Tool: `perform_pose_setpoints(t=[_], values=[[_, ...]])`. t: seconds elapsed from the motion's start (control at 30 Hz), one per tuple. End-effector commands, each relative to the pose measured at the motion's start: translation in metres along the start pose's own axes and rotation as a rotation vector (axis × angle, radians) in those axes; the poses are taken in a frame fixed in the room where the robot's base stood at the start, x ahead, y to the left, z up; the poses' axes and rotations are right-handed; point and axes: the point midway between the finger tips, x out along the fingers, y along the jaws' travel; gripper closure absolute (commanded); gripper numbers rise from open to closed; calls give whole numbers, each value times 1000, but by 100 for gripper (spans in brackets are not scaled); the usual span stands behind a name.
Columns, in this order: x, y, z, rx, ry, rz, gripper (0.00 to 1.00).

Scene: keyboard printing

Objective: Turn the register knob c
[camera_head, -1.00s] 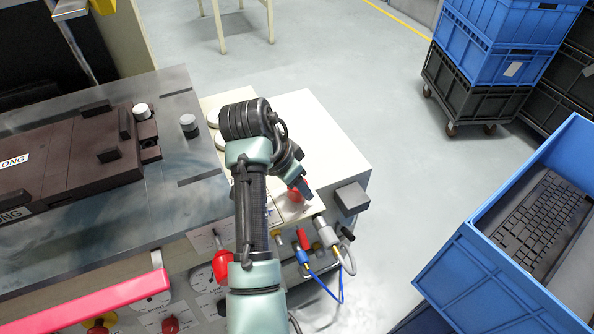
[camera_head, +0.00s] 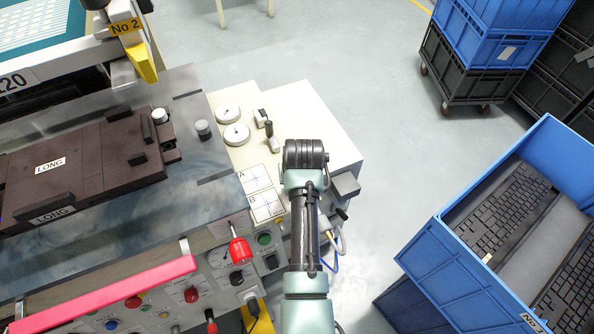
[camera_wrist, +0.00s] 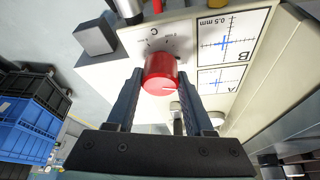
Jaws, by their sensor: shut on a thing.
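The register knob c is a red round knob (camera_wrist: 161,75) beside a printed letter C on the cream panel, in the middle of the wrist view. My gripper (camera_wrist: 160,82) has one dark finger on each side of the knob and is shut on it. A thin white line shows on the knob's face. In the head view, my arm's end covers the knob and the fingers, so neither shows there. The plates marked A (camera_head: 255,178) and B (camera_head: 267,206) lie on the panel left of my arm; they also show in the wrist view.
A grey block (camera_wrist: 95,36) stands near the knob. Two round dials (camera_head: 236,134) and a small lever (camera_head: 267,123) sit farther back on the panel. A red-handled lever (camera_head: 240,250) stands left of my forearm. A blue crate (camera_head: 440,260) with keyboards is at right.

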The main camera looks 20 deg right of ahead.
Motion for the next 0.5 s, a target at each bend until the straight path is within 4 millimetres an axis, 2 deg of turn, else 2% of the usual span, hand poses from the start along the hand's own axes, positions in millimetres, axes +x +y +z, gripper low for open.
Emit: perform_pose_setpoints(t=[0.5], values=[[-1, 1, -2, -372, 4, -155, 100]])
